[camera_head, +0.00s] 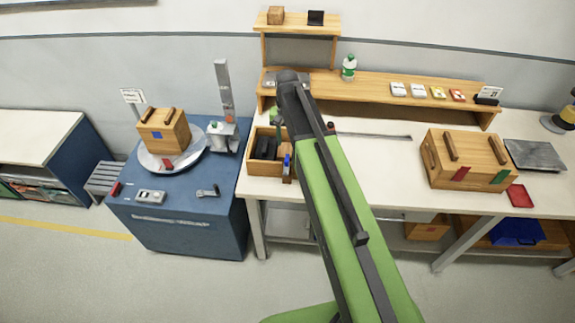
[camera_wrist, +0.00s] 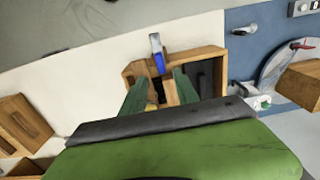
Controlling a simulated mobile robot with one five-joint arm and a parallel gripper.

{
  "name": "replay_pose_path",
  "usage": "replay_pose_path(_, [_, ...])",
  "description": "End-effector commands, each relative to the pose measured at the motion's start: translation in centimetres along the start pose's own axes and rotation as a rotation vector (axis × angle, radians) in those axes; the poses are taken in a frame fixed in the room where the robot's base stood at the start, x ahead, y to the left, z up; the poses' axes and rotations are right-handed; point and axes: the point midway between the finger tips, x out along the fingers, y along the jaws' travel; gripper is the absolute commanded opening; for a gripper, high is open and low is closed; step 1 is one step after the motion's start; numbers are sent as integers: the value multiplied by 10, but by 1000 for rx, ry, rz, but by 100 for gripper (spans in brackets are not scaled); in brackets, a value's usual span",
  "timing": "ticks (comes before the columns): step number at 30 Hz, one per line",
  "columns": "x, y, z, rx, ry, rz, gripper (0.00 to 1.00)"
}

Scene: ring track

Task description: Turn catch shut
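A wooden box (camera_head: 467,158) with two dark bars on its lid stands on the right bench. A red piece (camera_head: 461,174) and a green piece (camera_head: 500,177) sit on its front; which, if either, is the catch I cannot tell. Another wooden box (camera_head: 164,131) with a blue square stands on a round grey turntable (camera_head: 173,160), with a red piece (camera_head: 168,164) low in front. My gripper (camera_wrist: 162,84) is open, its green fingers apart above a wooden tray (camera_wrist: 189,62). I see nothing held; the head view mostly hides the fingers behind my arm.
The tray holds dark items and a blue-handled tool (camera_wrist: 157,58) near its edge. A raised shelf (camera_head: 370,85) with a green-capped bottle (camera_head: 349,68) runs behind the bench. Bare bench top lies left of the right-hand box.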

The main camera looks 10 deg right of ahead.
Motion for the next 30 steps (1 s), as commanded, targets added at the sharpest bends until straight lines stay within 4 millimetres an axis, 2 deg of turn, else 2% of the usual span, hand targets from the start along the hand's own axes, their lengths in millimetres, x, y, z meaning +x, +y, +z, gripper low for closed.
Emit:
replay_pose_path(1, [22,0,0,0,0,0,36])
replay_pose_path(9, [76,0,0,-1,0,0,36])
replay_pose_path(12, [90,0,0,-1,0,0,36])
replay_pose_path(16, [95,-1,0,-1,0,0,36])
replay_pose_path(23, [93,-1,0,-1,0,0,36])
replay_pose_path(30, [93,-1,0,-2,0,0,6])
